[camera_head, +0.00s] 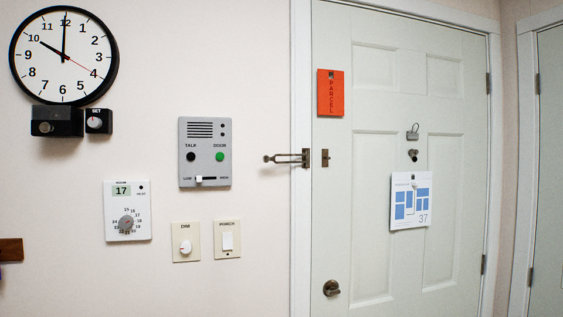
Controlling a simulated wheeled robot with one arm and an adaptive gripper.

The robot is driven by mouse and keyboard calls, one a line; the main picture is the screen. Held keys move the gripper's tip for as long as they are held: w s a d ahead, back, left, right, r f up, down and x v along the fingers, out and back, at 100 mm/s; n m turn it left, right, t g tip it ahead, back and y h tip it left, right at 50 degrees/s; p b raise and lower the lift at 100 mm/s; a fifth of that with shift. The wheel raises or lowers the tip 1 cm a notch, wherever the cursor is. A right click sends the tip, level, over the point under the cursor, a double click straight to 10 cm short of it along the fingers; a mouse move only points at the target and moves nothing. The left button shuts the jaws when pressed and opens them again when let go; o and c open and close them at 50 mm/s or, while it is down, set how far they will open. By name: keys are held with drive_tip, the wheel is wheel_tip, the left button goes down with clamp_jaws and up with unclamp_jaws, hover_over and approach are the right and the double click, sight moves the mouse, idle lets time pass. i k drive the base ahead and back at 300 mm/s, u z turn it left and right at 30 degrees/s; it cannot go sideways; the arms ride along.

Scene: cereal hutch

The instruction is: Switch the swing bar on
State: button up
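The swing bar (286,160) is a dark bronze door guard on the white frame, left of the pale green door (375,250). Its arm points left, away from the door, and ends in a small rounded tip over the wall. Its hinge plate sits on the frame. A small dark catch plate (325,158) is on the door's left edge, level with the bar. The bar is apart from this catch. The door looks closed. My gripper is not in view.
Left of the bar is a grey intercom (205,181); below it are a dimmer (186,255) and porch switch (227,256). A thermostat (127,225) and clock (64,99) are farther left. The door carries an orange parcel card (330,108), a paper sheet (420,220) and a knob (331,288).

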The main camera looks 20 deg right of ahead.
sight(266, 158)
drive_tip(key=k, duration=0.6)
drive_tip(key=u, duration=0.75)
drive_tip(key=i, duration=0.75)
drive_tip(key=u, duration=0.7)
drive_tip(key=i, duration=0.5)
drive_tip(key=z, duration=0.05)
